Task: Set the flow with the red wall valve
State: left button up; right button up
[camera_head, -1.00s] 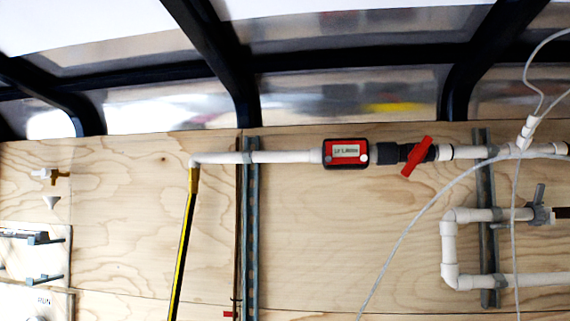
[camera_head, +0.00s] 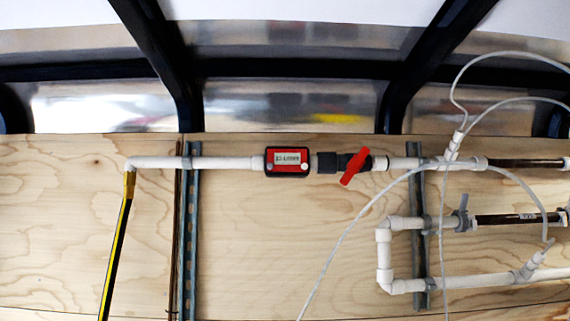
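The red wall valve (camera_head: 355,165) sits on the upper white pipe, right of centre in the head view. Its red handle is tilted, with the upper end leaning right, across the pipe at a slant. A red and black flow meter (camera_head: 287,160) with a small display is on the same pipe just left of the valve; its digits are too blurred to read. Neither of my grippers shows in the view.
A lower pipe loop (camera_head: 384,262) carries a grey-handled valve (camera_head: 462,212) at right. Thin white hoses (camera_head: 340,245) hang in front of the wall, one passing close by the red valve. A yellow and black hose (camera_head: 115,250) drops at left. The plywood (camera_head: 260,235) below the meter is clear.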

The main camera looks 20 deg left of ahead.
aim_at(354, 165)
jog(key=i+l, duration=0.35)
jog(key=l, duration=0.3)
jog(key=l+u, duration=0.1)
jog(key=l, duration=1.3)
jog(key=k+l, duration=0.15)
